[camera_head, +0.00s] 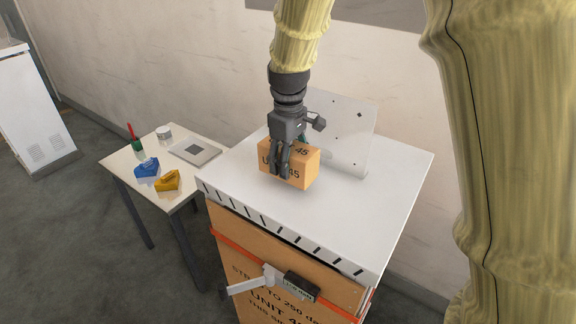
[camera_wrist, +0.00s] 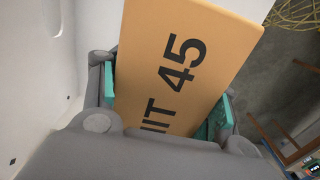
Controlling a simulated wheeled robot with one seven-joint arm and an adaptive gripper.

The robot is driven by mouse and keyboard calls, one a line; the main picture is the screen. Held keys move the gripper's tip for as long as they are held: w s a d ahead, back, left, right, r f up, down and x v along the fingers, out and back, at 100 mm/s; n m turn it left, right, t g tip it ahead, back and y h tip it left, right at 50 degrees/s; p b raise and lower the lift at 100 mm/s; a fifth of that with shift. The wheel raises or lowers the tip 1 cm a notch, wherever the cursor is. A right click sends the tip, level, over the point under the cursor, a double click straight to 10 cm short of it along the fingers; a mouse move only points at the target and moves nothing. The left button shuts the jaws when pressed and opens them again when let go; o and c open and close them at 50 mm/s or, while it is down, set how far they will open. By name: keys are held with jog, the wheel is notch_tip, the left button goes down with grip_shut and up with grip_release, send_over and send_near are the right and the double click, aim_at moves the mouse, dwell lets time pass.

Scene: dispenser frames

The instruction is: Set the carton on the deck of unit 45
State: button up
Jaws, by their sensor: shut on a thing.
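The carton (camera_head: 301,168) is a small orange-brown box printed "UNIT 45". My gripper (camera_head: 283,158) is shut on it from above. In the wrist view the carton (camera_wrist: 180,65) fills the space between my two teal-padded fingers (camera_wrist: 168,105). The deck (camera_head: 372,205) is the white top of the unit. The carton is over the middle of the deck; I cannot tell whether its underside touches. Unit 45 (camera_head: 262,262) has an orange-brown front with "UNIT 45" lettering, partly cut off by the picture's edge.
A white upright panel (camera_head: 345,125) stands at the deck's back. A lever handle (camera_head: 250,286) and a dark box (camera_head: 301,286) are on the unit's front. A side table (camera_head: 125,165) at left holds a blue block (camera_head: 147,168), a yellow block (camera_head: 168,181) and a grey plate (camera_head: 195,151). The deck's front is clear.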

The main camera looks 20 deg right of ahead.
jog(key=shift+w, duration=0.35)
jog(key=shift+s+d+f+p, duration=0.1)
jog(key=shift+s+f+p, duration=0.1)
jog(key=shift+s+p, duration=0.4)
jog(key=shift+s+f+p, duration=0.2)
jog(key=shift+f+p, duration=0.05)
jog(key=shift+p, duration=0.05)
jog(key=shift+w+f+p, duration=0.2)
jog(key=shift+w+f, duration=0.1)
jog(key=shift+f, duration=0.3)
jog(key=shift+w+f+p, duration=0.15)
jog(key=shift+w+f, duration=0.1)
jog(key=shift+f, duration=0.3)
jog(key=shift+s+r, duration=0.15)
jog(key=shift+s, duration=0.2)
jog(key=shift+w+f, duration=0.1)
jog(key=shift+f, duration=0.15)
jog(key=o, duration=1.3)
jog(key=shift+w, duration=0.1)
jog(key=shift+r, duration=0.1)
